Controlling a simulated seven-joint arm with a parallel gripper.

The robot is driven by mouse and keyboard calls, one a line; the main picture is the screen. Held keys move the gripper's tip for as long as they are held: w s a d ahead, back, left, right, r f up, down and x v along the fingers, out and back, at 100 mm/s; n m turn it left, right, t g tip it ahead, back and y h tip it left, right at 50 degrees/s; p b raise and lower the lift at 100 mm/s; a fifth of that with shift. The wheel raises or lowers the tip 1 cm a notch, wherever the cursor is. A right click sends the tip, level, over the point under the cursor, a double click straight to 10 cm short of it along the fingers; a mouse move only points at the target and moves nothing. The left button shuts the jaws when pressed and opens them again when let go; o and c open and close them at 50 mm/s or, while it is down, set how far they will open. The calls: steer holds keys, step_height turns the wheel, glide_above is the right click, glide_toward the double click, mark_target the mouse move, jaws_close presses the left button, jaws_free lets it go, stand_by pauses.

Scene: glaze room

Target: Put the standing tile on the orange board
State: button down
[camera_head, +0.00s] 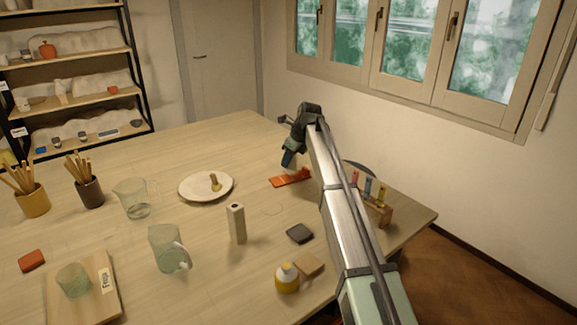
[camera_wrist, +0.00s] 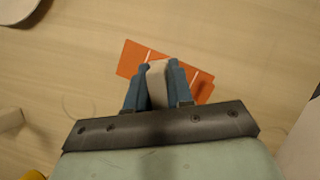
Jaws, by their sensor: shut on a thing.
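The orange board (camera_head: 290,179) lies flat on the table, below my gripper in the head view. In the wrist view the orange board (camera_wrist: 132,58) shows pale lines across it, and its middle is partly hidden by my fingers. My gripper (camera_wrist: 160,66) has its blue fingers shut on a pale beige tile (camera_wrist: 157,88), seen edge-on between them. The tile overlaps the board in this view; I cannot tell whether it touches it. In the head view my gripper (camera_head: 288,160) is just above the board's far side, and the held tile cannot be made out.
A wooden rack (camera_head: 378,213) with coloured pieces stands right of my arm.

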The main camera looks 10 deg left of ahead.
steer(key=shift+f, duration=1.25)
steer(key=shift+f, duration=0.15)
steer(key=c, duration=1)
jaws_free()
steer(key=v, duration=1.2)
steer(key=shift+r, duration=0.2)
